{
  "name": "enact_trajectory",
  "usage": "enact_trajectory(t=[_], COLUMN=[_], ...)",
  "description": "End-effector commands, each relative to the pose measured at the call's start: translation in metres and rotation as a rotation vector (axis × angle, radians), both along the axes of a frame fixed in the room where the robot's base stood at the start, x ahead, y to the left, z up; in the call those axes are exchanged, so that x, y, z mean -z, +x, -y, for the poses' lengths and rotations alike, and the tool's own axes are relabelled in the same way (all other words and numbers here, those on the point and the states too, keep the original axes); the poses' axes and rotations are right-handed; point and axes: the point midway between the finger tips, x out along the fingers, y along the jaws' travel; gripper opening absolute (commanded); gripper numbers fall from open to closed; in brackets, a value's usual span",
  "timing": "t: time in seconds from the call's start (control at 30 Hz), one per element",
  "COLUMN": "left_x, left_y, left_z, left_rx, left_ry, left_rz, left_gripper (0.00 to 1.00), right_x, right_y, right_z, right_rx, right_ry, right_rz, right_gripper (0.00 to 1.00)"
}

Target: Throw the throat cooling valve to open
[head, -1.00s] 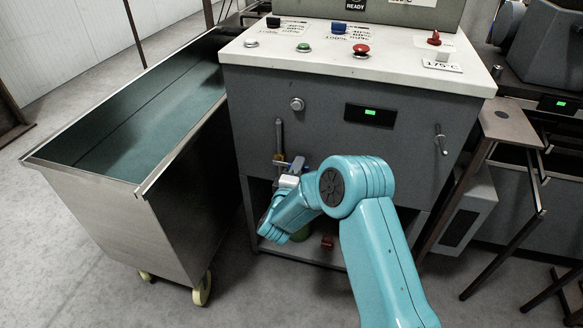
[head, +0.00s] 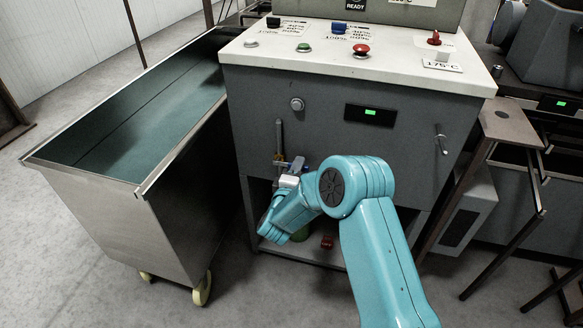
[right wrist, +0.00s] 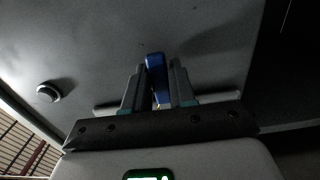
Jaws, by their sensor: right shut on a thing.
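The throat cooling valve sits low on the front of the grey cabinet, on a vertical pipe (head: 280,135). Its blue lever (right wrist: 156,78) stands between the two fingers of my right gripper (right wrist: 157,88) in the right wrist view, and the gripper is shut on it. In the head view my right gripper (head: 290,174) is small and partly hidden by my own arm, beside the pipe's lower end. Most of the valve body is hidden there. My left gripper is not in view.
The grey cabinet (head: 330,130) has a white top with several buttons and a green-lit display (head: 370,115). A steel cart (head: 120,215) stands close on the left. A dark metal stand (head: 508,124) is on the right. A small red object (head: 327,242) lies on the low shelf.

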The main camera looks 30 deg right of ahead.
Motion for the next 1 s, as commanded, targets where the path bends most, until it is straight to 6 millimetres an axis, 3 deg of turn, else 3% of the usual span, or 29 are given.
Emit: enact_trajectory(t=[0.23,0.63,1.0], left_x=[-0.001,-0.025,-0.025], left_y=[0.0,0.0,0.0], left_z=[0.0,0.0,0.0], left_rx=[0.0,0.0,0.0], left_ry=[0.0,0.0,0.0], left_rz=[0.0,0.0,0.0], left_gripper=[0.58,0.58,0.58], right_x=[0.0,-0.011,-0.01], right_y=[0.0,0.001,0.001], right_z=[-0.002,-0.003,-0.003], right_rx=[-0.004,-0.007,-0.007], right_ry=[-0.001,-0.097,-0.114], right_rz=[-0.008,-0.121,-0.138], right_gripper=[0.0,0.0,0.0])
